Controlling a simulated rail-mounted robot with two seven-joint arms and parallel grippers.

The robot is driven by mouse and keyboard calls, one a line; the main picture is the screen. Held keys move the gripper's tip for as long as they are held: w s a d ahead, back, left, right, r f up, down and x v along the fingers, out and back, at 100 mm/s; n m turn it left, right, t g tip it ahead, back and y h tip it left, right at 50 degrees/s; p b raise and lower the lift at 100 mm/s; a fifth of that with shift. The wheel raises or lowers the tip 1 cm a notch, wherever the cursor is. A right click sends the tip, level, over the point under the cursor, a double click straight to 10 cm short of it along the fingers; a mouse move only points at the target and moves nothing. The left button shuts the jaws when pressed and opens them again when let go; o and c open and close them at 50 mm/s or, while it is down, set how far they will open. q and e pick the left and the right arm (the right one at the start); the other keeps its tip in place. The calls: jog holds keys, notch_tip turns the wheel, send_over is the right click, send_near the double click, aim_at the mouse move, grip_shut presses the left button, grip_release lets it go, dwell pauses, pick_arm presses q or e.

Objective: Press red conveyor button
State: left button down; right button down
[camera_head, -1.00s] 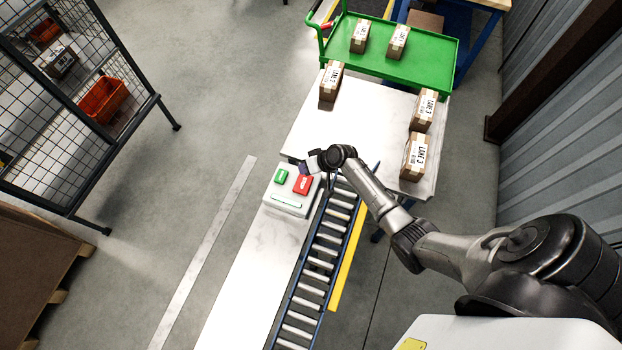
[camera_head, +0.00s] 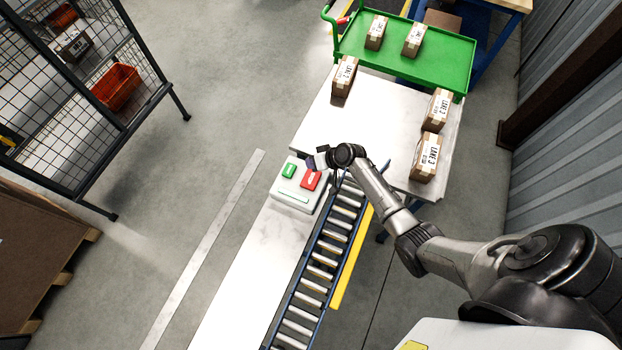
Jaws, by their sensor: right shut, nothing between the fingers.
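The red conveyor button (camera_head: 311,180) sits on a white control box (camera_head: 293,200), to the right of a green button (camera_head: 289,170). The box stands on the white bench beside the roller conveyor. My right gripper (camera_head: 311,162) comes in from the right and is just above the red button's far edge in the picture. It is shut and empty. Its tips are small and dark here, and I cannot tell whether they touch the box. My left gripper does not show.
The roller conveyor (camera_head: 322,262) runs down the picture beside the bench, with a yellow strip (camera_head: 352,258) on its right. Cartons (camera_head: 425,157) stand on the white table (camera_head: 386,115). A green cart (camera_head: 440,60) with two cartons is behind it.

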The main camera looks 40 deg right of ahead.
aim_at(312, 177)
notch_tip(312, 177, down, 7)
jog(key=b, duration=0.5)
jog(key=shift+b, duration=0.4)
jog(key=shift+f, duration=0.1)
dwell(0.7)
dwell(0.7)
jog(key=shift+f, duration=0.2)
jog(key=shift+f+b, duration=0.2)
jog(key=shift+b, duration=0.2)
